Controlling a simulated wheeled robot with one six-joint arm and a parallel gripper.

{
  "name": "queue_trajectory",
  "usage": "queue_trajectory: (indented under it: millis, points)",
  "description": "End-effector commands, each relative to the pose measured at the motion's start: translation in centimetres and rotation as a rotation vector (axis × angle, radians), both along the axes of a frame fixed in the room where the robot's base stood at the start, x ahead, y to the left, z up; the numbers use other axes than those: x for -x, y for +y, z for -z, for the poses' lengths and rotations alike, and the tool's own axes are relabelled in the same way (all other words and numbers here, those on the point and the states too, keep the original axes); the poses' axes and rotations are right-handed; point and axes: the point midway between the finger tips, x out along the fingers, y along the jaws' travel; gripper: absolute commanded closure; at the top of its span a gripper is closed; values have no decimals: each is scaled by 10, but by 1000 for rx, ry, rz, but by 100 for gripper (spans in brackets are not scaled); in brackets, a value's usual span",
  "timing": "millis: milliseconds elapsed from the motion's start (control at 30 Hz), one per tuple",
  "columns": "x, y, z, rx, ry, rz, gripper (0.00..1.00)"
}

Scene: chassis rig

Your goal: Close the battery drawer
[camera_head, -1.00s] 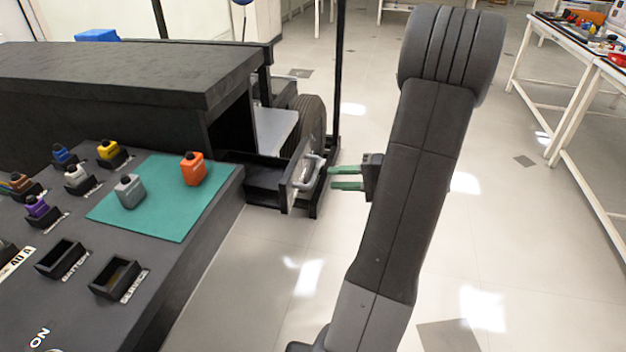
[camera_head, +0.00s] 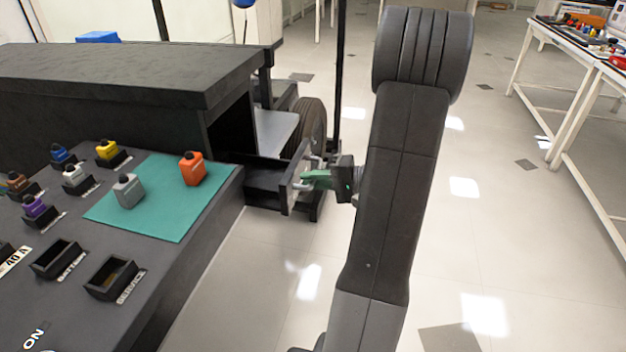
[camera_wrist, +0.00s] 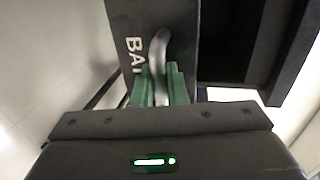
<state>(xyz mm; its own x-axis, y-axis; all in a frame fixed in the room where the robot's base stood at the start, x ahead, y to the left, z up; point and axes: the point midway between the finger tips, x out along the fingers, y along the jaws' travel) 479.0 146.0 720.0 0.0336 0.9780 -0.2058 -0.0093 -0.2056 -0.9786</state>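The battery drawer (camera_head: 268,180) is a black tray sticking out of the chassis side, open. Its front panel (camera_head: 291,200) carries a curved silver handle, and part of a white label, "BA", shows on the panel (camera_wrist: 182,18) in the wrist view. My gripper (camera_head: 308,180) is at the front panel. In the wrist view its green fingertips (camera_wrist: 160,80) lie on either side of the silver handle (camera_wrist: 158,50), close against it. The fingers look shut on the handle. The lower part of the handle is partly hidden between them.
The black chassis (camera_head: 130,75) and a wheel (camera_head: 310,120) stand beside the drawer. A dark console with a teal mat (camera_head: 150,215), an orange block (camera_head: 192,168) and a grey block (camera_head: 128,191) is at left. Open floor lies to the right, with a white workbench (camera_head: 570,95) beyond.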

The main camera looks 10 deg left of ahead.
Motion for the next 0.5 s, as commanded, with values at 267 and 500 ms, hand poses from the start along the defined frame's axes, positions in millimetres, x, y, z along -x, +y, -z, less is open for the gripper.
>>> queue_trajectory:
  millis: [267, 500]
  points:
    - [0, 5, 1, 1, -1, -2, 100]
    - [0, 47, 2, 0, -1, -6, 100]
